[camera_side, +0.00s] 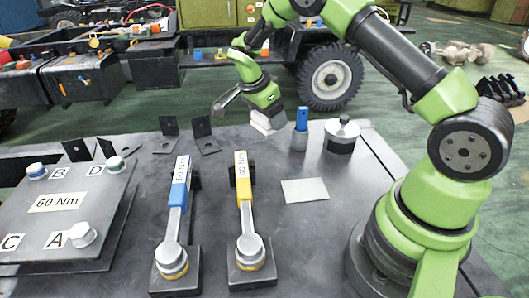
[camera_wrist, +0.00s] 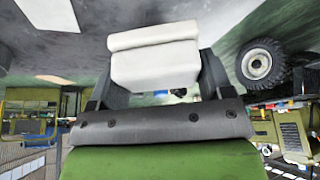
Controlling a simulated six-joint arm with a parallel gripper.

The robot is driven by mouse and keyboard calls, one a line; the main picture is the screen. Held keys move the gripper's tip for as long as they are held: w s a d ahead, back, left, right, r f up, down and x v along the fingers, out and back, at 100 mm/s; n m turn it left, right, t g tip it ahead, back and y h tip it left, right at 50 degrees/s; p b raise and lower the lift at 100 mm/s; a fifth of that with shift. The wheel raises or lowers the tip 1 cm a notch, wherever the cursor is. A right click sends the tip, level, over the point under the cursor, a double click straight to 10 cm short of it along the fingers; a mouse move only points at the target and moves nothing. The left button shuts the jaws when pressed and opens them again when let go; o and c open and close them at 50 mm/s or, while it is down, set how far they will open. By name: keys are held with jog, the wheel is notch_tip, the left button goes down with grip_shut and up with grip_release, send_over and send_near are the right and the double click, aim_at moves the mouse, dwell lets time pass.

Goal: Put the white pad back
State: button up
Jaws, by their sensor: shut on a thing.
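The white pad (camera_side: 267,121) is at the end of my gripper (camera_side: 264,108) in the side view, near the table's back edge. Whether its underside touches the table cannot be told. In the wrist view the pad (camera_wrist: 152,62) is a white block with a thicker upper lip, between the two dark fingers of my gripper (camera_wrist: 155,85), which is shut on it. A flat pale grey square (camera_side: 305,190) lies on the bare table, in front of and to the right of the pad.
A blue-topped container (camera_side: 300,130) and a lidded metal pot (camera_side: 342,136) stand right of the pad. Blue (camera_side: 178,200) and yellow (camera_side: 243,200) torque wrenches rest on stands, left of the square. Black brackets (camera_side: 206,140) stand at the back left, near a bolted plate (camera_side: 60,215).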

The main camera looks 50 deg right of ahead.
aim_at(268, 148)
jog(key=w+n, duration=0.1)
jog(key=w+d+n, duration=0.1)
jog(key=shift+d+r+n+t, duration=0.2)
jog(key=shift+r+n+t, duration=0.1)
jog(key=shift+t, duration=0.1)
jog(key=shift+w+d+f+n, duration=0.1)
jog(key=shift+d+n, duration=0.05)
jog(key=shift+n, duration=0.15)
notch_tip(268, 148, down, 10)
jog(key=shift+w+r, duration=0.1)
jog(key=shift+r, duration=0.1)
jog(key=shift+f, duration=0.15)
jog(key=o, duration=0.9)
